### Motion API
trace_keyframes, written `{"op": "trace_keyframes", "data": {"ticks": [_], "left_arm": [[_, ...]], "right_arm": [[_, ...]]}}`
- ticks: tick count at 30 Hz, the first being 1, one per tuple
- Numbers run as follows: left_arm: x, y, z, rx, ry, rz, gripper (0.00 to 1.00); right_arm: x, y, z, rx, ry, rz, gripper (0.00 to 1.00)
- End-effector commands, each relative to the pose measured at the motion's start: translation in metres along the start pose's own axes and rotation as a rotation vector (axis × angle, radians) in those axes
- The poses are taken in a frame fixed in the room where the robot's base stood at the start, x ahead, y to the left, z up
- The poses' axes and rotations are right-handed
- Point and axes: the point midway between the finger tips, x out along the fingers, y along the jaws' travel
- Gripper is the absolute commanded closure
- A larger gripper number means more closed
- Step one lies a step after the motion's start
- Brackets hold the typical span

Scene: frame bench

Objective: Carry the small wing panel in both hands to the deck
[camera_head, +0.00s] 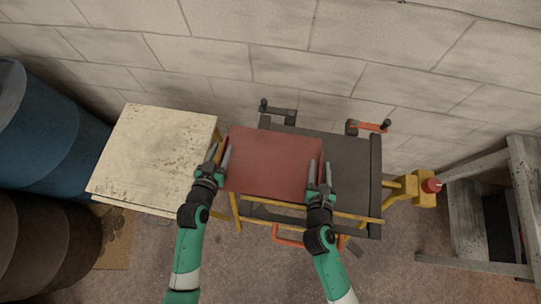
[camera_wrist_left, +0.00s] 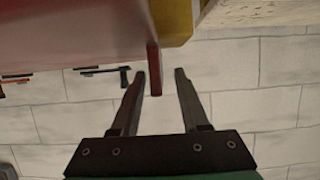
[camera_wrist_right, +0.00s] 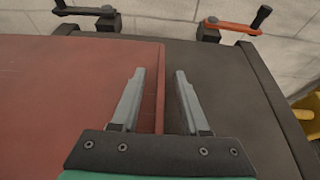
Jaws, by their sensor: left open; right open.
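The small wing panel (camera_head: 272,155) is a flat dark red rectangle. Its right part lies over the dark grey deck (camera_head: 350,165), and its left part reaches past the deck's left side. I cannot tell what supports its left part. My left gripper (camera_head: 220,152) is open at the panel's left edge; in the left wrist view a red edge strip (camera_wrist_left: 153,68) shows between the fingertips (camera_wrist_left: 160,78). My right gripper (camera_head: 319,165) is open at the right edge; in the right wrist view the panel's edge (camera_wrist_right: 160,85) runs between the fingers (camera_wrist_right: 160,75).
A worn cream table (camera_head: 150,150) stands left of the panel. Clamps with black (camera_head: 278,110) and orange (camera_head: 368,127) arms sit on the deck's back edge. Blue (camera_head: 45,130) and brown barrels stand far left. A grey wooden frame (camera_head: 480,160) stands at right, near a yellow bracket (camera_head: 410,188).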

Motion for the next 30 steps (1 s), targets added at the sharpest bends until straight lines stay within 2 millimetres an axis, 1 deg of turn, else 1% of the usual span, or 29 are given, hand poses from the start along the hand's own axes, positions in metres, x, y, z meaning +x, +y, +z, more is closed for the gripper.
{"op": "trace_keyframes", "data": {"ticks": [3,9,11,15,17,30], "left_arm": [[0.0029,0.0002,-0.0001,0.000,0.000,0.000,0.55],[0.0027,0.0001,-0.0001,0.000,0.000,0.000,0.55],[0.0026,0.0001,-0.0001,0.000,0.000,0.000,0.66],[0.0025,0.0001,-0.0001,0.000,0.000,0.000,0.91],[0.0025,0.0001,-0.0001,0.000,0.000,0.000,1.00],[0.0024,0.0001,-0.0002,0.000,0.000,0.000,1.00]], "right_arm": [[0.0031,0.0000,0.0002,0.000,0.000,0.000,0.55],[0.0028,0.0000,0.0001,0.000,0.000,0.000,0.55],[0.0028,0.0000,0.0002,0.000,0.000,0.000,0.66],[0.0027,0.0000,0.0001,0.000,0.000,0.000,0.91],[0.0026,0.0000,0.0001,0.000,0.000,0.000,1.00],[0.0025,0.0000,0.0001,0.000,0.000,0.000,1.00]]}}
